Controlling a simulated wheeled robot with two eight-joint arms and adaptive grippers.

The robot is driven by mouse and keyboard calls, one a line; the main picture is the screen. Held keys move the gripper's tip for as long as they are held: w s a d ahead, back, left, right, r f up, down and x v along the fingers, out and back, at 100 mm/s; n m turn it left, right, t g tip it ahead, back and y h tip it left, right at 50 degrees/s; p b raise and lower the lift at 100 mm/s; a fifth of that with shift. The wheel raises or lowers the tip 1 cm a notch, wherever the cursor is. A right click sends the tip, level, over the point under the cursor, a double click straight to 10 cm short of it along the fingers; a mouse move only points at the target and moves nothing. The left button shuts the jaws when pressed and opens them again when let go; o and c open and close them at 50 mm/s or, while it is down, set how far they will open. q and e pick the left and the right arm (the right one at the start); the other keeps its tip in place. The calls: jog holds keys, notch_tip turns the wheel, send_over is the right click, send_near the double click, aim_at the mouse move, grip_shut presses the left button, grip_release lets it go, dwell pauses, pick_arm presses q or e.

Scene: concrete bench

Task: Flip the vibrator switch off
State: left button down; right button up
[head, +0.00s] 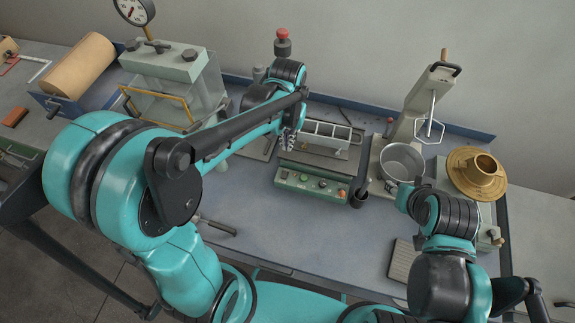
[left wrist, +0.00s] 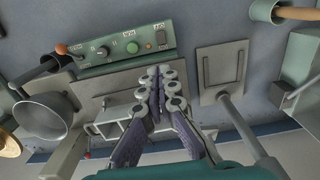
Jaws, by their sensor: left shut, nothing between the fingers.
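The vibrator has a green control panel (head: 312,186) on its front, with several knobs and buttons. A switch lever with an orange-red tip (head: 341,193) is at the panel's right end; it also shows as an orange ball (left wrist: 61,48) on a short stem in the left wrist view. A silver three-part mold (head: 327,136) sits on the vibrator's plate. My left gripper (head: 288,142) is shut and empty, just left of the mold and behind the panel. In the left wrist view its fingertips (left wrist: 160,72) are together, apart from the switch. My right gripper's fingers are not clear beside the metal pan.
A metal pan (head: 402,161) and a brass flanged piece (head: 475,172) stand at right. A small dark cup (head: 358,197) stands beside the switch. A press with a gauge (head: 165,62) is at left. The bench front is mostly clear.

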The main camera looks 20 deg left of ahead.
aim_at(287, 173)
pick_arm(q)
notch_tip(287, 173, down, 14)
jog(key=b, duration=0.5)
dwell(0.3)
jog(key=shift+w+f+b, duration=0.1)
jog(key=shift+f+b, duration=0.25)
jog(key=shift+b, duration=0.1)
jog(key=shift+r, duration=0.1)
jog(key=shift+s+r, duration=0.25)
jog(key=shift+s, duration=0.55)
